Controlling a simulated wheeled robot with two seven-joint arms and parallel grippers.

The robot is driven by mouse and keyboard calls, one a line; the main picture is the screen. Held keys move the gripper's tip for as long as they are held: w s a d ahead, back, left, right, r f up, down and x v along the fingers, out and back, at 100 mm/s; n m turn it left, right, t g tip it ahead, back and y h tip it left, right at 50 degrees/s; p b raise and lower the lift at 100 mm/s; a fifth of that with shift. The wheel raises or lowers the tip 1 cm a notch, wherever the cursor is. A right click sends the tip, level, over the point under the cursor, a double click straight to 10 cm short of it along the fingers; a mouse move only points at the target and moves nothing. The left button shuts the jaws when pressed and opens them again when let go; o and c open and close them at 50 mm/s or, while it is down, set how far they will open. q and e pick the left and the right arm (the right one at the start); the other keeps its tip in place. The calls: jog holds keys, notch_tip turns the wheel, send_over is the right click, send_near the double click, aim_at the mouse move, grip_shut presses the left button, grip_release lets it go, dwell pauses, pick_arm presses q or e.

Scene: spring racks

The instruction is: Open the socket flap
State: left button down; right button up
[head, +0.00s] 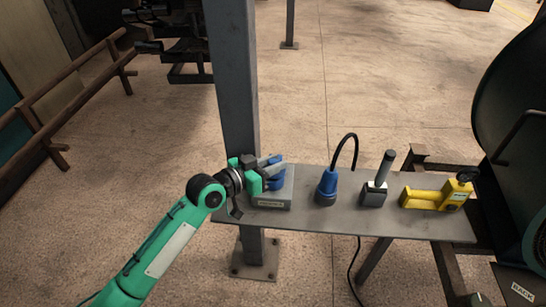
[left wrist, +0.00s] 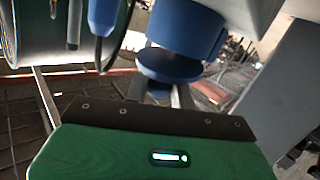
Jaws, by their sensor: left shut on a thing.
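The socket is a grey box (head: 272,202) with blue parts, at the left end of the grey shelf beside the post. My left gripper (head: 266,174) reaches it from the left and is shut on its blue flap (head: 277,183). The gripper partly hides the flap in the head view. In the left wrist view the blue socket body (left wrist: 188,32) hangs from the grey housing, and the blue round flap (left wrist: 168,64) lies at my gripper's fingers (left wrist: 160,92). How far the flap is open I cannot tell. My right gripper is not in view.
On the shelf (head: 330,220) stand a blue plug (head: 327,187) with a black cable, a grey tool with an upright handle (head: 375,193), and a yellow device (head: 437,195). A grey post (head: 233,90) rises behind the socket. A large dark drum (head: 515,110) stands at right.

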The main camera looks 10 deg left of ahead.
pick_arm(q)
jog(key=shift+w+r+n+g+y+p, duration=0.55)
jog(key=shift+r+n+g+p, duration=0.4)
jog(key=shift+p, duration=2.35)
jog(key=shift+w+n+g+p, duration=0.3)
jog(key=shift+g+p, duration=0.15)
jog(key=shift+p, duration=0.45)
jog(key=shift+f, duration=0.1)
